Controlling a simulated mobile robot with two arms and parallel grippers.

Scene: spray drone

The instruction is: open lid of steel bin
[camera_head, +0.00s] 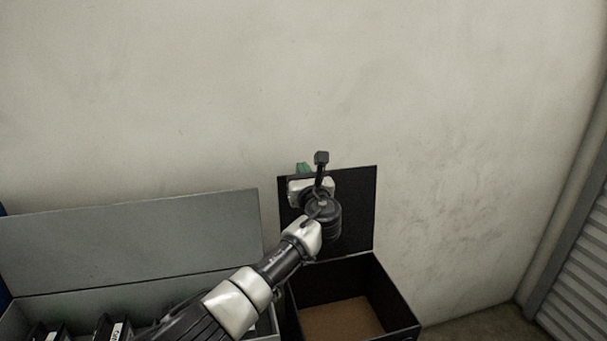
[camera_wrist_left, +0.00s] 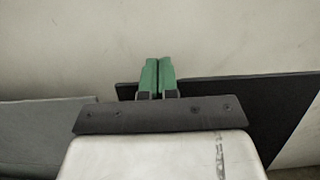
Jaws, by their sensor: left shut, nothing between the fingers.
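A black bin (camera_head: 388,292) stands against the wall with its black lid (camera_head: 358,212) raised upright, and its brown inside floor shows. A grey, metal-looking bin (camera_head: 12,322) stands to its left, its grey lid (camera_head: 130,240) also raised. The pictures do not settle which one is the steel bin. My left gripper (camera_head: 303,168) is at the upper left edge of the black lid, with my wrist covering part of that lid. In the left wrist view its green fingers (camera_wrist_left: 158,76) are shut together and empty, beside the lid's top edge. My right gripper is not in view.
Black objects with white labels (camera_head: 117,330) lie in the grey bin. The pale wall (camera_head: 450,120) is close behind both lids. A grey slatted surface (camera_head: 575,265) stands at the far right, with bare floor (camera_head: 485,327) before it.

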